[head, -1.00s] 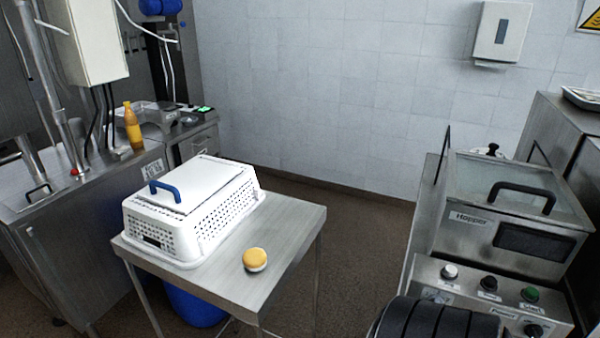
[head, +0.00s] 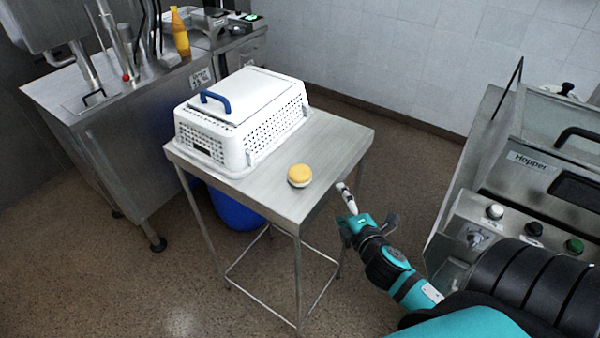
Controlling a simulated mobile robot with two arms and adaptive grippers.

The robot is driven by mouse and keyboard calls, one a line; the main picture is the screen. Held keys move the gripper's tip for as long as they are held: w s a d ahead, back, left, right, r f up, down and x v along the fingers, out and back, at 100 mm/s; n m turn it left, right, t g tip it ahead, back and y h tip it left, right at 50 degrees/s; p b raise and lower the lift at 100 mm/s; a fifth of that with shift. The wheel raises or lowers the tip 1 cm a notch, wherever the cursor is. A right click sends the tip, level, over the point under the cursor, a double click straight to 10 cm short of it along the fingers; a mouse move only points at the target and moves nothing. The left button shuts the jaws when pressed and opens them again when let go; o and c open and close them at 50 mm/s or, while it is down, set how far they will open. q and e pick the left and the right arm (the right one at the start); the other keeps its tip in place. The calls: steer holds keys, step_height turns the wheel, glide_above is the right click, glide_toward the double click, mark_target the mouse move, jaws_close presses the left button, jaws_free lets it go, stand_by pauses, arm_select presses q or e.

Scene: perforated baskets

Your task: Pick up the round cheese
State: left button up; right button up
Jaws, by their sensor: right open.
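The round cheese (head: 299,175), yellow on top with a pale lower side, lies on the bare front part of the steel table (head: 330,150). My right gripper (head: 366,204) is at the right edge of the table, to the right of the cheese and apart from it. It is open and holds nothing. One pale-tipped finger points up toward the table edge, and a grey finger sticks out to the right. My left gripper is not in view.
A white perforated basket (head: 240,120) with a lid and blue handle (head: 215,101) stands on the table behind and left of the cheese. A steel hopper machine (head: 540,190) stands close on the right. A blue bin (head: 236,207) is under the table.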

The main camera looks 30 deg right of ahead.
mark_target(309, 176)
steer(key=r+n+y, duration=0.2)
steer(key=n+y, duration=0.1)
steer(key=n, duration=0.5)
steer(key=w+a+r+n+y, duration=0.1)
steer(key=r+n+y, duration=0.2)
steer(key=n, duration=0.5)
steer(key=w+a+r+n+t+y, duration=0.1)
steer(key=r+n+y, duration=0.2)
steer(key=n, duration=0.6)
steer(key=shift+w+a+r+y, duration=0.15)
steer(key=shift+w+a+y, duration=0.1)
steer(key=shift+y, duration=0.65)
steer(key=p+x, duration=0.3)
steer(key=x, duration=0.3)
steer(key=shift+a+p, duration=0.1)
steer(key=shift+p, duration=0.2)
steer(key=shift+w+a+f, duration=0.25)
steer(key=shift+w+f, duration=0.2)
steer(key=shift+f, duration=0.05)
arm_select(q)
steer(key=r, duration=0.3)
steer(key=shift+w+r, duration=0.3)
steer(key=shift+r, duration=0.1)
arm_select(e)
steer(key=c, duration=1.2)
